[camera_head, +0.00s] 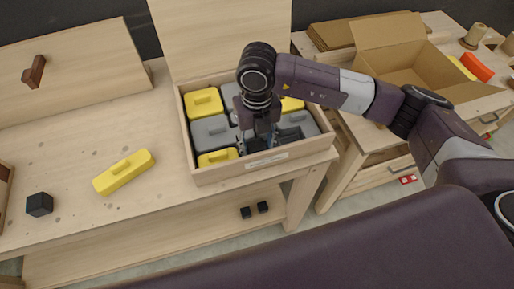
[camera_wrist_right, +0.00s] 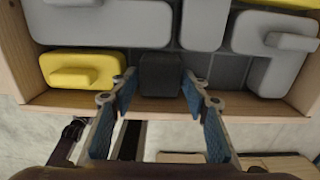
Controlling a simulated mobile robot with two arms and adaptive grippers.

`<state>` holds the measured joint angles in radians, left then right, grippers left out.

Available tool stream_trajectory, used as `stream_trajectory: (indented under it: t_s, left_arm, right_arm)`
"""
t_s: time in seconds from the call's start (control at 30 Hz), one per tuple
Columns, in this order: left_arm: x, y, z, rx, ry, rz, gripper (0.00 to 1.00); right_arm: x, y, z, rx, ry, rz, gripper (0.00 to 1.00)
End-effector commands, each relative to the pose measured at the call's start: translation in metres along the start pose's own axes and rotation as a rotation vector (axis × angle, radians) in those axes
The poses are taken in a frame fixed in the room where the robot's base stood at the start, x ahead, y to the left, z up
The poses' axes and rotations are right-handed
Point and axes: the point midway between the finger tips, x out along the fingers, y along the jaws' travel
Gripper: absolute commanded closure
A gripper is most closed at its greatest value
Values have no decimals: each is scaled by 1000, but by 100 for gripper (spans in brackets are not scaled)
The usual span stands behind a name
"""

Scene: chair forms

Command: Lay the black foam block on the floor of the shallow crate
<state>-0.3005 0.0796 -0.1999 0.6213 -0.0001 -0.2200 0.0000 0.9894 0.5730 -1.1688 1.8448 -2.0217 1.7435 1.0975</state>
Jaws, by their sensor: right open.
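The shallow crate (camera_head: 262,166) is a wooden box on the workbench, holding several yellow and grey foam blocks. In the right wrist view, the black foam block (camera_wrist_right: 160,76) sits in the crate beside its near wall (camera_wrist_right: 230,106), right of a yellow block (camera_wrist_right: 80,72). My right gripper (camera_head: 257,145) reaches down into the crate. Its fingertips (camera_wrist_right: 160,82) are open, one on each side of the black block, with narrow gaps. The block's underside is hidden. My left gripper is not in view.
An open cardboard box (camera_head: 400,70) stands at right. Bench left of the crate is mostly free.

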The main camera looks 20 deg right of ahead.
Motion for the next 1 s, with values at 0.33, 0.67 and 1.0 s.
stream_trajectory:
  t_s: [0.33,0.67,1.0]
  left_arm:
    - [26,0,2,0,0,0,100]
    - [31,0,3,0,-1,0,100]
    - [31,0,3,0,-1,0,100]
  right_arm:
    - [-72,0,1,0,-6,1,57]
    - [-102,0,0,0,0,0,57]
    - [-102,0,0,0,1,0,57]
